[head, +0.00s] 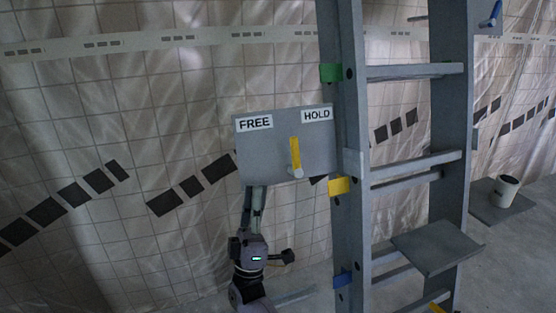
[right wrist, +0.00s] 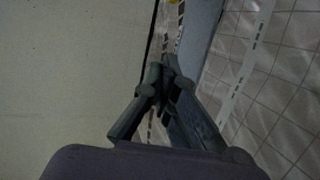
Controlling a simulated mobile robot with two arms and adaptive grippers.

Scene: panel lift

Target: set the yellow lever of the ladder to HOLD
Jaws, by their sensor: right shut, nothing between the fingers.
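The yellow lever (head: 295,153) stands nearly upright on a grey plate (head: 265,150) at the left side of the ladder (head: 351,120). Its upper end is between the FREE label (head: 254,123) on the left and the HOLD label (head: 317,115) on the right. Its lower end sits at a pale round pivot. My right gripper (head: 255,190) is shut and empty at the plate's lower left edge, to the left of and below the lever. Its closed fingers also show in the right wrist view (right wrist: 165,82). The lever is not clearly seen there. My left gripper is not in view.
The ladder carries green (head: 330,73), yellow (head: 340,187) and blue (head: 343,279) tabs. A grey shelf (head: 437,247) juts out at its lower right. A white bucket (head: 505,190) stands at the far right. Translucent sheeting hangs over a tiled wall behind.

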